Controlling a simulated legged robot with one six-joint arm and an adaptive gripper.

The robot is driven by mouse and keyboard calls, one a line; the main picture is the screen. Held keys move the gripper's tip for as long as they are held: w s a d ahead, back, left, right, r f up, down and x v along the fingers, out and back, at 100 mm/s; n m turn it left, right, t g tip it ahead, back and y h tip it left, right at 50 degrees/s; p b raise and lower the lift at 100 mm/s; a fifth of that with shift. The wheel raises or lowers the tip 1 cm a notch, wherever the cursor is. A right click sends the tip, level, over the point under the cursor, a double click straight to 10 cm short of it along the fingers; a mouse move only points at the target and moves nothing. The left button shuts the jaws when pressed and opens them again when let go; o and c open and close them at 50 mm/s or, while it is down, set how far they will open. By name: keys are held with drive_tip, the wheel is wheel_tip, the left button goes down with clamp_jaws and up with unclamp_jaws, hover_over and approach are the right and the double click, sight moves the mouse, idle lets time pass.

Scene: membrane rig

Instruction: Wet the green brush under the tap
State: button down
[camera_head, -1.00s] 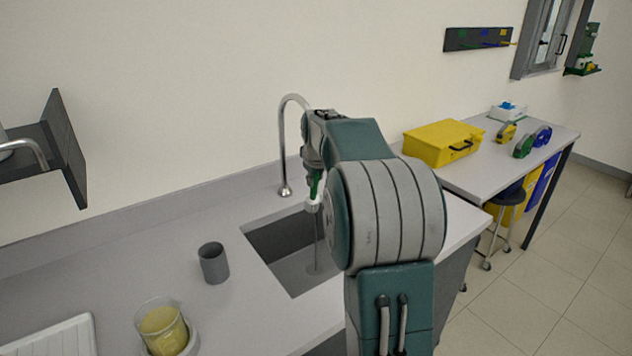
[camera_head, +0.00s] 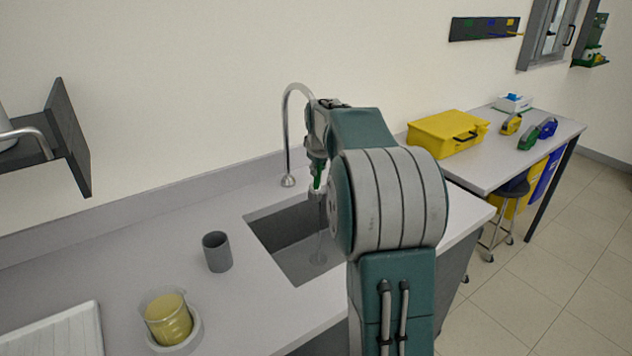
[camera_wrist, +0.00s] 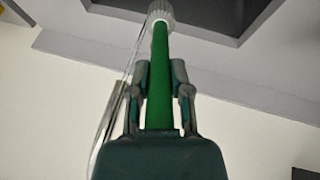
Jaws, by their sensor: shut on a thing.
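My gripper (camera_head: 317,165) is shut on the green brush's handle (camera_wrist: 160,85), which stands between its two fingers in the wrist view. The brush (camera_head: 317,178) hangs with its whitish bristle head (camera_wrist: 161,13) down, over the sink (camera_head: 285,240). The curved metal tap (camera_head: 286,130) rises behind the sink; my arm hides its outlet in the head view. A thin, clear streak that looks like running water (camera_wrist: 131,60) passes close along the bristle head in the wrist view. I cannot tell exactly how much of the head it touches.
A grey cup (camera_head: 217,252) and a beaker of yellow liquid (camera_head: 168,318) stand on the counter (camera_head: 240,305) left of the sink. A white ribbed tray (camera_head: 55,335) lies at the front left. A yellow case (camera_head: 440,137) sits on the table to the right.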

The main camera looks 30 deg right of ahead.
drive_tip(key=s+a, duration=0.3)
drive_tip(key=s, duration=0.3)
drive_tip(key=shift+a, duration=0.15)
idle(0.4)
drive_tip(key=shift+s, duration=0.1)
idle(1.1)
drive_tip(key=s+a+r, duration=0.2)
drive_tip(key=s+r, duration=0.2)
drive_tip(key=shift+s+a, duration=0.15)
drive_tip(key=shift+s, duration=0.05)
idle(1.0)
